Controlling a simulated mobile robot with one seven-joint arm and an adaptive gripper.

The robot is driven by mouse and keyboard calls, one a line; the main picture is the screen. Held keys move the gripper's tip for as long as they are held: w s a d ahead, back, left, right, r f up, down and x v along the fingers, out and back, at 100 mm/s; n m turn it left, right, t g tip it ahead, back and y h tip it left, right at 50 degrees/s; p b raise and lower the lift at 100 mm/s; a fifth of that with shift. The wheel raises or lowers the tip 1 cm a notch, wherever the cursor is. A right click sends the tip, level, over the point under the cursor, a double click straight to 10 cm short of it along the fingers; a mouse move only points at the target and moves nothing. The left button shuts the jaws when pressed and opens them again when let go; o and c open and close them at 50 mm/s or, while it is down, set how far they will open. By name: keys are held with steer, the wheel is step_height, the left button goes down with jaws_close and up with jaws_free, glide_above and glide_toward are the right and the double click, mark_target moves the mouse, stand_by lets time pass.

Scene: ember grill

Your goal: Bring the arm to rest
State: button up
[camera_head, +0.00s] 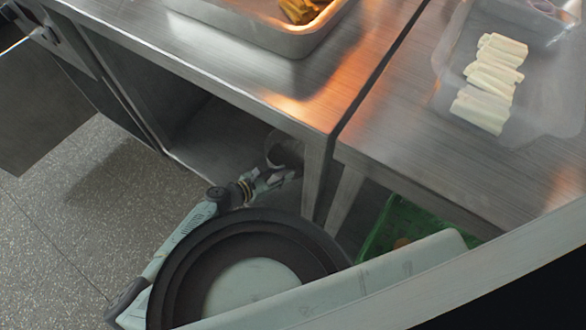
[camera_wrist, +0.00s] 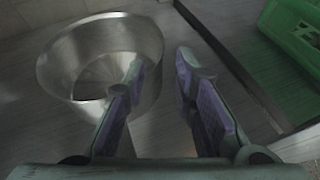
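My gripper (camera_head: 274,179) is low beneath the steel counter in the head view, beside a round metal pot (camera_head: 287,150). The wrist view shows the pot (camera_wrist: 62,62) at the left, open at the top and looking empty. My gripper (camera_wrist: 162,65) is open there, with a clear gap between its two fingers. The left finger overlaps the right side of the pot, and the right finger is to the right of it. The pot's right wall shows between the fingers; I cannot tell whether either finger touches it.
Steel counters (camera_head: 235,68) stand above and around the arm, with legs (camera_head: 318,175) close right of the gripper. A green crate (camera_head: 400,222) is at the right, also in the wrist view (camera_wrist: 290,30). A food tray (camera_head: 290,42) and a clear container (camera_head: 545,100) are on top. Floor (camera_head: 50,225) is open at left.

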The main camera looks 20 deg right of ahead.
steer(key=shift+v, duration=0.85)
